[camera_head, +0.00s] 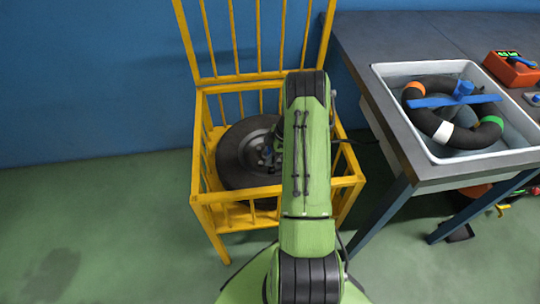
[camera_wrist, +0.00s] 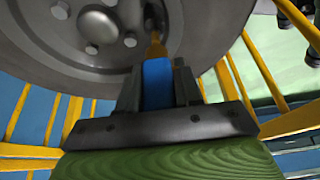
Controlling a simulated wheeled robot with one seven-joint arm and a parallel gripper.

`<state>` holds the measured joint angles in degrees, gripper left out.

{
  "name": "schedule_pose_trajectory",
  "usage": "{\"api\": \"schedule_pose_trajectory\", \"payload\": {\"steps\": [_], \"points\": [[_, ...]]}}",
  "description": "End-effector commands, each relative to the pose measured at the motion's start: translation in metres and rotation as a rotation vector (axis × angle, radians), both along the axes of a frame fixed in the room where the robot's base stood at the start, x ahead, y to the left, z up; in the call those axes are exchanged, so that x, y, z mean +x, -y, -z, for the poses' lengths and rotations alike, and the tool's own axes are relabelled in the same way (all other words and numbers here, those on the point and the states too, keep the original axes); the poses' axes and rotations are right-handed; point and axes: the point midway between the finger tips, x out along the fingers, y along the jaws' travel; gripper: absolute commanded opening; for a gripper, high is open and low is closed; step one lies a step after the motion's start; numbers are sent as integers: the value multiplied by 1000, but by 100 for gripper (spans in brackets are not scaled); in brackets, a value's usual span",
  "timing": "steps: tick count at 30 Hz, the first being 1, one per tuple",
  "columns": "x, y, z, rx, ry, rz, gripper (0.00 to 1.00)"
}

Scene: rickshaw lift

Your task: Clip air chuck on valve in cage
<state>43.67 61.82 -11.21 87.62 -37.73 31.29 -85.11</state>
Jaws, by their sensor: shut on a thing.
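A dark wheel (camera_head: 238,155) with a grey rim stands inside the yellow cage (camera_head: 202,202). In the wrist view the wheel's rim (camera_wrist: 52,38) with hub and bolts fills the upper part. My gripper (camera_wrist: 158,82) is shut on the blue air chuck (camera_wrist: 157,84), which lies between its two dark fingers and points at the rim. A brass-coloured piece (camera_wrist: 156,47) shows just beyond the chuck, against the wheel. I cannot tell whether it is the valve or the chuck's tip, or whether they are joined. In the head view my arm hides most of the gripper.
Yellow cage bars (camera_wrist: 262,72) surround the wheel and stand close on both sides of my gripper. To the right is a grey table with a white basin (camera_head: 455,158) holding a black ring and a blue bar. The floor at left is clear.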

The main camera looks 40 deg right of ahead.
Motion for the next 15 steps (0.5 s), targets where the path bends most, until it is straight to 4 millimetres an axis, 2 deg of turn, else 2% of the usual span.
{"api": "schedule_pose_trajectory", "payload": {"steps": [15], "points": [[0, 0, 4, 0, 0, 0, 5]]}}
